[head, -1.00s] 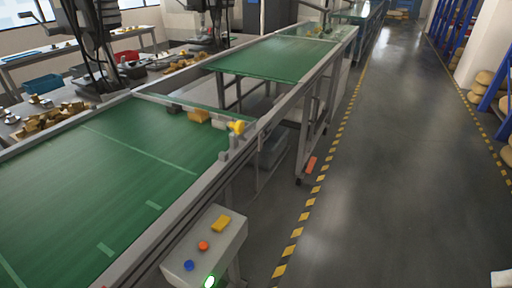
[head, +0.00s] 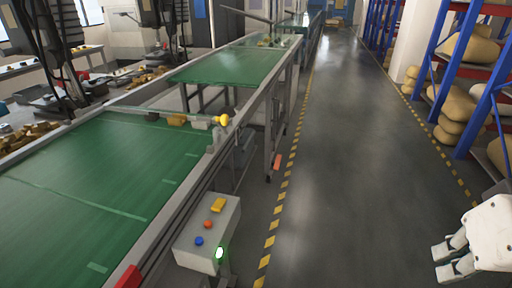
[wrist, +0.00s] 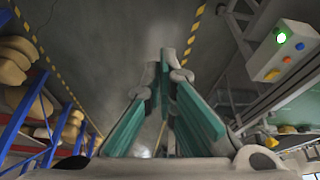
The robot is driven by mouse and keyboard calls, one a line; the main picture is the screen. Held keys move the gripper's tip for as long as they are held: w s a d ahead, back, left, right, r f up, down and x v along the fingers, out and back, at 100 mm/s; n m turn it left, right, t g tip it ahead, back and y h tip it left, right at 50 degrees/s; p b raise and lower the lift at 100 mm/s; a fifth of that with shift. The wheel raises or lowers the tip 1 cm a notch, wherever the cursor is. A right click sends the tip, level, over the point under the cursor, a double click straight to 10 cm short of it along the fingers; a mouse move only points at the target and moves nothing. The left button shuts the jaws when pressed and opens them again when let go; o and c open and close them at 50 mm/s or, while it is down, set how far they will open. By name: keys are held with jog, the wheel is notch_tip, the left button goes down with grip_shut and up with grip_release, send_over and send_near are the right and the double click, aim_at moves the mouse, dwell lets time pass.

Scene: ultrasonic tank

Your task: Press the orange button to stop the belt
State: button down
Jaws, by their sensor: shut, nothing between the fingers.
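The orange button (head: 208,224) is a small round knob on a grey control box (head: 190,251) at the side of the belt. It sits between a yellow block-shaped control (head: 217,205) and a blue button (head: 199,241). A lit green lamp (head: 220,253) is on the box's near end. The green belt (head: 90,185) runs beside it. My gripper (head: 440,262) is at the lower right over the aisle, well apart from the box, shut and empty. In the wrist view its fingers (wrist: 166,62) point up the picture, and the orange button (wrist: 287,60) is at upper right.
The aisle floor (head: 335,150) between the belt frame and the blue racks (head: 470,85) with sacks is clear. Yellow-black tape (head: 279,210) runs along the belt side. A red object (head: 128,278) is at the belt's near edge.

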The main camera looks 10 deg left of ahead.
jog(key=w+a+n+p, duration=0.1)
jog(key=w+a+n, duration=0.25)
jog(key=w, duration=0.25)
jog(key=w+a+n+p, duration=0.2)
jog(key=w+a+n, duration=0.15)
jog(key=w, duration=0.35)
jog(key=n+y+p, duration=0.5)
jog(key=n+y, duration=0.4)
jog(key=n, duration=0.6)
send_over(206, 225)
notch_tip(206, 225, down, 13)
jog(key=shift+g, duration=0.3)
jog(key=shift+f+b, duration=0.1)
jog(key=shift+b, duration=0.2)
jog(key=shift+f+b, duration=1.45)
jog(key=shift+f, duration=2.9)
jog(key=shift+f, duration=0.15)
